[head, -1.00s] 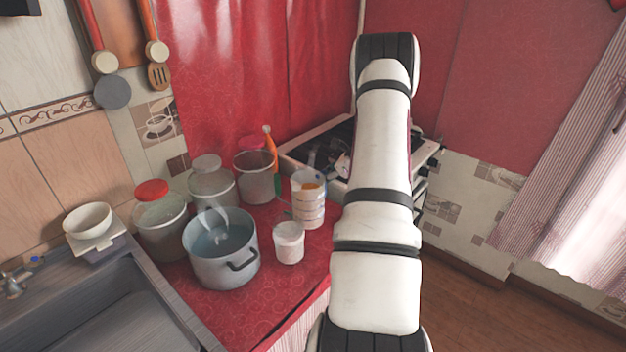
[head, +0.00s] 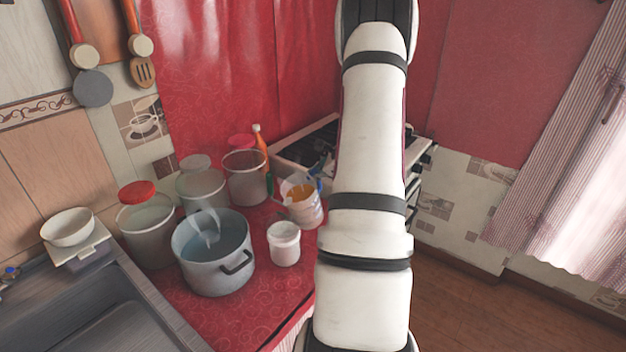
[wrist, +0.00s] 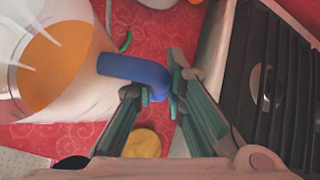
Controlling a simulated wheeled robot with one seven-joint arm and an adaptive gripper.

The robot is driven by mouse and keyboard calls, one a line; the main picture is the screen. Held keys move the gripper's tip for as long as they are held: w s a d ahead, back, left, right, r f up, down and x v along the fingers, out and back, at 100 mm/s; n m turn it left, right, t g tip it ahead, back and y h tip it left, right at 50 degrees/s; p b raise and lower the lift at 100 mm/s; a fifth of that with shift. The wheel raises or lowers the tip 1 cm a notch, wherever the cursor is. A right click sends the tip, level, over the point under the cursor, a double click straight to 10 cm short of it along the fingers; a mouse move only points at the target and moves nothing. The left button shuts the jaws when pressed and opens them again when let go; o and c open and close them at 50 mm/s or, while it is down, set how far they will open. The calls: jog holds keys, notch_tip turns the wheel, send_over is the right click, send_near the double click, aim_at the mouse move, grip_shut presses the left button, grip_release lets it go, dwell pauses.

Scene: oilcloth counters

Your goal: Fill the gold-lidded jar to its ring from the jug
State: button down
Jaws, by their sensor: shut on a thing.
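The jug (head: 307,214) is clear, holds orange liquid and has a blue handle. It leans a little in the head view, near the stove edge of the red counter. In the wrist view the jug (wrist: 85,95) fills the left side. My gripper (wrist: 163,92) is shut on its blue handle (wrist: 130,68); in the head view the gripper is mostly hidden by my arm. A round gold-yellow top (wrist: 143,143) shows below the fingers in the wrist view, perhaps the gold lid; its jar cannot be made out. No gold lid shows in the head view, and no ring is visible.
A steaming pot (head: 216,268) and a white tub (head: 284,246) stand left of the jug. Jars with red (head: 137,191), grey (head: 195,162) and pink (head: 241,141) lids and an orange bottle (head: 260,146) stand behind. The stove (head: 290,150) is close behind the jug.

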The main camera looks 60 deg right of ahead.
aim_at(314, 169)
jog(key=shift+a+r+h+b, duration=0.15)
jog(key=shift+h+b, duration=0.25)
jog(key=shift+b, duration=0.85)
jog(key=shift+w+a+r+n+b, duration=0.15)
jog(key=shift+r+n+b, duration=0.25)
jog(key=shift+b, duration=0.5)
jog(key=shift+a+r+n+h+b, duration=0.15)
jog(key=shift+a+r+h+b, duration=0.3)
jog(key=shift+b, duration=0.9)
jog(key=shift+a+r+n+h+b, duration=0.15)
jog(key=shift+r+h+b, duration=0.5)
jog(key=shift+b, duration=0.65)
